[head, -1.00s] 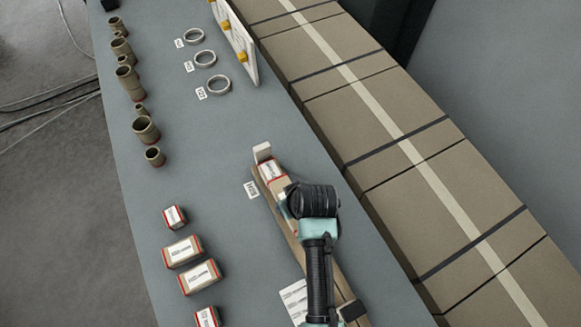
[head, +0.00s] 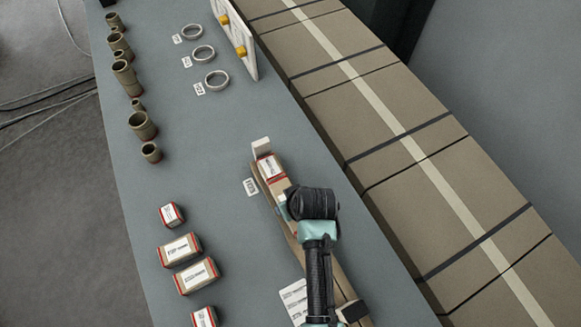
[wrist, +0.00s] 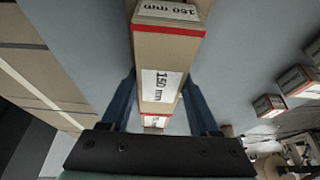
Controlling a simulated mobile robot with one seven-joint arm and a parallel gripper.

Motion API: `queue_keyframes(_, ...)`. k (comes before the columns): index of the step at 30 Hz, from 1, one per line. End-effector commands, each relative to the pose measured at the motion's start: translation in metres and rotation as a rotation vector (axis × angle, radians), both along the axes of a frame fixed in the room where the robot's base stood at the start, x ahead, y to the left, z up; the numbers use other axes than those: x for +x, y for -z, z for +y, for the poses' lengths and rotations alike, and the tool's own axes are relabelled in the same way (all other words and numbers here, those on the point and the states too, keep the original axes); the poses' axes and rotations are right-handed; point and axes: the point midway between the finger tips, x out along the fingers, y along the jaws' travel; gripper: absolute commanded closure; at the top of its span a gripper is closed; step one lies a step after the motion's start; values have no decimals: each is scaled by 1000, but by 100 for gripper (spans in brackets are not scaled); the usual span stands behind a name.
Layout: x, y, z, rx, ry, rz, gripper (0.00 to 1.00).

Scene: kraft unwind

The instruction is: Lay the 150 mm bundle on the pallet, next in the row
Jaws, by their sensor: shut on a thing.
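The pallet (head: 341,283) is a long, narrow tan strip on the grey table, with a pale upright stop (head: 261,147) at its far end. One tan bundle (head: 269,167) with red ends and a white label lies on it by that stop. My gripper (head: 311,205) is over the pallet, nearer than that bundle. In the wrist view its dark fingers (wrist: 160,92) are shut on the 150 mm bundle (wrist: 165,52), tan with a red edge and white labels. In the head view my gripper mostly hides the held bundle. Whether it touches the pallet I cannot tell.
Several red-ended bundles (head: 180,250) lie left of the pallet. Brown tube pieces (head: 142,125) line the table's left side. Grey rings (head: 216,79) lie beyond, near a white board (head: 236,38). A long tan banded surface (head: 420,190) runs along the right.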

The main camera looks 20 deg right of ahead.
Motion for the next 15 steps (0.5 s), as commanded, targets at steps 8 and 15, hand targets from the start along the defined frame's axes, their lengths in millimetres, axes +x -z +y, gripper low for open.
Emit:
queue_keyframes(8, 0, 4, 0, 0, 0, -1, 100)
queue_keyframes(15, 0, 3, 0, 0, 0, -1, 3)
